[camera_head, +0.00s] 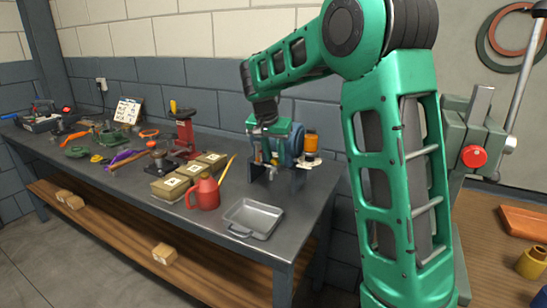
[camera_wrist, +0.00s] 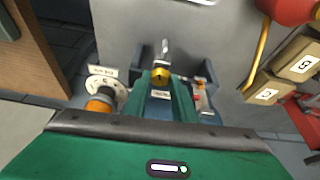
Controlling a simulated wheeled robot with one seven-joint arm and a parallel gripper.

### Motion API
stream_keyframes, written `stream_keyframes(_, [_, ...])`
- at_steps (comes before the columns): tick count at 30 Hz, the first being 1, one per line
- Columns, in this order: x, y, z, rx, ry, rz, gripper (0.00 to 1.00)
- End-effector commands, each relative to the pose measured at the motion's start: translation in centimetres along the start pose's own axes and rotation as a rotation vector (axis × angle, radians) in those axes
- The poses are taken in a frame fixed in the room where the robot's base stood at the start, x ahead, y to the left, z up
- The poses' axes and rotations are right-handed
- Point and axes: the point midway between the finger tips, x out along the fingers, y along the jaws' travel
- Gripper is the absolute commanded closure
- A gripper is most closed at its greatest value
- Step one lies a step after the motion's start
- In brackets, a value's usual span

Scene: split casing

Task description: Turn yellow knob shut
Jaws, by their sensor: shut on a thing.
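The yellow knob (camera_wrist: 160,76) shows in the middle of the wrist view, on a metal fitting with a pale rod beyond it. My gripper (camera_wrist: 161,88) has its two green fingers on either side of the knob, closed on it. In the head view my gripper (camera_head: 267,152) points down over the small blue and dark device at the bench's back right; there the knob is mostly hidden by the fingers. A small white label lies just below the knob in the wrist view. I cannot tell how far the knob is turned.
A grey metal tray (camera_head: 254,218), a red jug (camera_head: 203,193) and labelled boxes (camera_head: 172,187) occupy the bench nearby. Tools crowd its left half. A little bare bench lies around the tray.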

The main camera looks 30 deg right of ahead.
Motion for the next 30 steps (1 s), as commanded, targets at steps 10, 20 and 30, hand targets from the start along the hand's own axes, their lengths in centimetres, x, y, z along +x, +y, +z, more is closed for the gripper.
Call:
stream_keyframes(10, [-0.08, -0.64, 0.15, 0.198, -0.001, 0.079, 0.98])
stream_keyframes(20, [-0.10, -0.77, 0.14, 0.271, -0.001, 0.109, 0.98])
stream_keyframes(30, [-0.14, -0.83, 0.14, 0.276, -0.001, 0.110, 0.98])
